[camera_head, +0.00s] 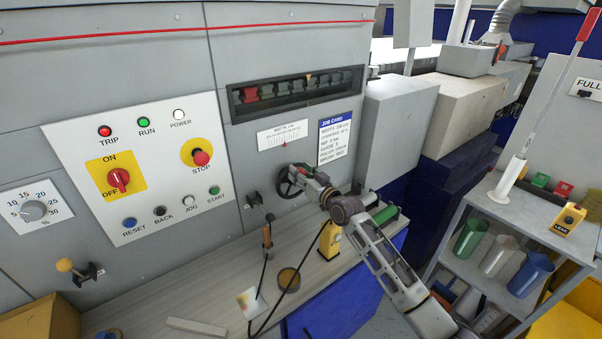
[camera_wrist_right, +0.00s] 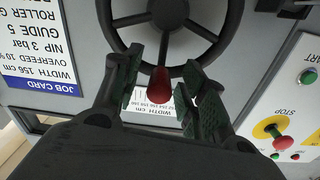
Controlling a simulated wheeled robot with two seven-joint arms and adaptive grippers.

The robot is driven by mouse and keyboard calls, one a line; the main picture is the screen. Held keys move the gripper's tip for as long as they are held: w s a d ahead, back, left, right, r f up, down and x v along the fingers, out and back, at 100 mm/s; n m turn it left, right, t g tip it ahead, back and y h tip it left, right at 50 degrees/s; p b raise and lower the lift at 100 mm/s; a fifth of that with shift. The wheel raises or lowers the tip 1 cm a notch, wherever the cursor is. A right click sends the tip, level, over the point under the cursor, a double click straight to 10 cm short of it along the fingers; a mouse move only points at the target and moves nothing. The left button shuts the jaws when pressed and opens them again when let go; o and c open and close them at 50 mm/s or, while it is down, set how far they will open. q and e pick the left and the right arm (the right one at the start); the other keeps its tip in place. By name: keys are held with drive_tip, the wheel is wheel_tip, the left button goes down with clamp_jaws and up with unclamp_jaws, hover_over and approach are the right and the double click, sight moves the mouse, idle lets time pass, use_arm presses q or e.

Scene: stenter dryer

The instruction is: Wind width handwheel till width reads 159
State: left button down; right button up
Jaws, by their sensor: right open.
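The black width handwheel (camera_head: 287,184) is on the grey machine front, partly hidden by my right gripper (camera_head: 303,178). In the right wrist view, the wheel (camera_wrist_right: 211,38) shows its rim, spokes and hub. Its red handle knob (camera_wrist_right: 160,84) lies between the green-padded fingers of my right gripper (camera_wrist_right: 161,78), which is open around it; I cannot tell whether a pad touches it. The white width scale (camera_head: 284,133) has a small red pointer below it, but its reading is too small to make out. In the wrist view the scale (camera_wrist_right: 150,110) is upside down and partly hidden. My left gripper is not in view.
The job card (camera_head: 335,136) is right of the scale. The button panel (camera_head: 140,165) with the red stop button (camera_head: 201,158) is to the left. A lever (camera_head: 259,203) sticks out just left of the wheel. A bench below holds a yellow device (camera_head: 330,239) and cable.

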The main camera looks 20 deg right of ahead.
drive_tip(key=shift+w, duration=0.1)
clamp_jaws()
idle(0.3)
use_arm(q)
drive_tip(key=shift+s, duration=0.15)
